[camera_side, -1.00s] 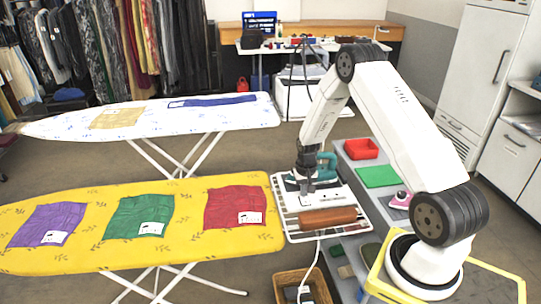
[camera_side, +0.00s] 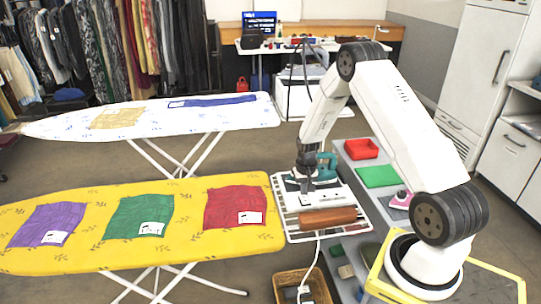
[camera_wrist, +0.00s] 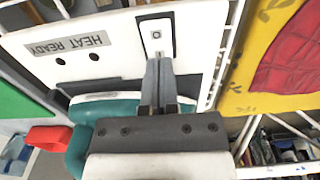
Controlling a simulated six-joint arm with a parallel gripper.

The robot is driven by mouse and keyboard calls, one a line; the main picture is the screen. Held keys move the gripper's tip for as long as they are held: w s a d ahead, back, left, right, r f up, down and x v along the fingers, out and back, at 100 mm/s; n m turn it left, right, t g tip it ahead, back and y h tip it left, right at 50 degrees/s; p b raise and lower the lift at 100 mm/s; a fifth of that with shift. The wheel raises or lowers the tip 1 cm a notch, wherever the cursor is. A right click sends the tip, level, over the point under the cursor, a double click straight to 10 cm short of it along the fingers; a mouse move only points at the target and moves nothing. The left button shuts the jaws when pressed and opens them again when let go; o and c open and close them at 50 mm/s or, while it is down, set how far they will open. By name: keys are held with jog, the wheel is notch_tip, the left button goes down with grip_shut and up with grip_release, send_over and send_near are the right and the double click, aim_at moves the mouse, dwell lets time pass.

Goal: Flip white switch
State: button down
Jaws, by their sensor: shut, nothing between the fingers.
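The white switch (camera_wrist: 157,38) is a small white plate with a dark mark, set in a dark surround on a white panel (camera_wrist: 105,65) in the wrist view. The panel carries a "HEAT READY" label (camera_wrist: 70,47). My gripper (camera_wrist: 158,62) is shut and empty, its fingertips right at the near end of the switch. I cannot tell whether they touch it. In the side view my gripper (camera_side: 304,186) points down over the white panel (camera_side: 322,199), and the switch is too small to make out there.
A teal iron (camera_side: 326,166) stands close behind my gripper. A brown roll (camera_side: 328,217) lies on the rack in front. A red bin (camera_side: 361,149) and green mat (camera_side: 378,176) are to the right. A yellow ironing board (camera_side: 90,262) with cloths is to the left.

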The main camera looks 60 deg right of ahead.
aim_at(302, 198)
jog(key=shift+r, duration=2.95)
jog(key=shift+a+r, duration=0.3)
jog(key=shift+a, duration=0.1)
jog(key=s+a+r+n+t, duration=0.1)
jog(key=s+a+r+n, duration=0.2)
jog(key=a, duration=0.5)
jog(key=s+a+r+n, duration=0.3)
jog(key=a+r, duration=0.1)
jog(key=a, duration=0.4)
jog(key=s+a+r+n+t, duration=0.1)
jog(key=s+a+r+n, duration=0.2)
jog(key=a, duration=0.6)
jog(key=shift+s+r+t, duration=0.3)
jog(key=shift+s+r, duration=0.25)
jog(key=shift+r, duration=0.3)
